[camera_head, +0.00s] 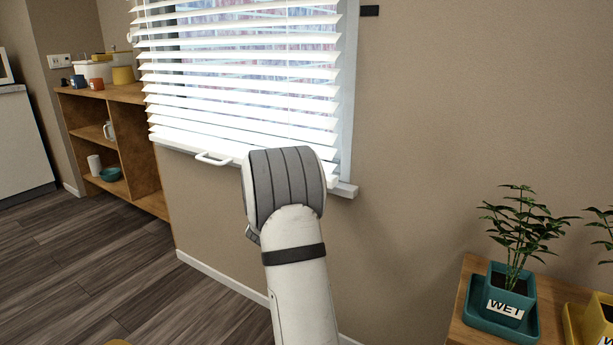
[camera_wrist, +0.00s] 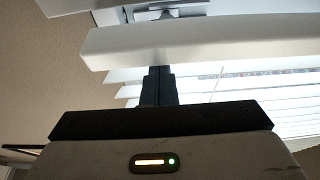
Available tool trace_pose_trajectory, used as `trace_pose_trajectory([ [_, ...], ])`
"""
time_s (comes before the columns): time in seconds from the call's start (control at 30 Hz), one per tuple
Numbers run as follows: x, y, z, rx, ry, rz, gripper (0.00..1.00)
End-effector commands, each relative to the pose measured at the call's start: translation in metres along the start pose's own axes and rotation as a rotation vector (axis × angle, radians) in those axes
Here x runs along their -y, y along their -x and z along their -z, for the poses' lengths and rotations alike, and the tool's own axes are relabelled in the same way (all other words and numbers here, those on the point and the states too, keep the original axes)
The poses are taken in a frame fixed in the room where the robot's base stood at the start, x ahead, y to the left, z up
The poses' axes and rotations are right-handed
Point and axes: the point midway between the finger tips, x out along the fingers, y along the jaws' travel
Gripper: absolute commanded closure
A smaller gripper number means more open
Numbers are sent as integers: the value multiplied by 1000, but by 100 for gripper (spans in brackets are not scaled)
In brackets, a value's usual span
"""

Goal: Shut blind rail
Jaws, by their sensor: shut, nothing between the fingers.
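A white window blind (camera_head: 235,75) hangs over the window in the head view, lowered with its slats apart. Its white bottom rail (camera_head: 185,146) lies along the lower edge, near the sill, with a white loop handle (camera_head: 212,158) on its front. My forearm covers the rail's right part. My gripper is hidden behind my arm in the head view. In the wrist view my gripper (camera_wrist: 159,70) is shut and empty, its dark fingertips just below a white bar (camera_wrist: 200,35), which looks like the rail. I cannot tell whether they touch it.
The white sill end (camera_head: 343,190) sticks out right of my arm. A wooden shelf (camera_head: 135,140) with cups and bowls stands at left. At lower right, a wooden stand (camera_head: 462,300) bears potted plants, one pot (camera_head: 507,297) marked WET. Floor at left is mostly clear.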

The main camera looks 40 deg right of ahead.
Motion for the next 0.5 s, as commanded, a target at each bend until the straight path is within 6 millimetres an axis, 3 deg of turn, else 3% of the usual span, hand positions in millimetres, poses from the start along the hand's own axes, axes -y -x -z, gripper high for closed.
trace_pose_trajectory([
  [0.03,-1,4,-10,20,10,3,100],
  [0.17,-1,3,-9,21,10,3,100],
  [0.27,0,0,2,18,8,3,100],
  [0.47,1,-14,46,3,0,2,100],
  [0.5,2,2,39,8,3,7,100],
])
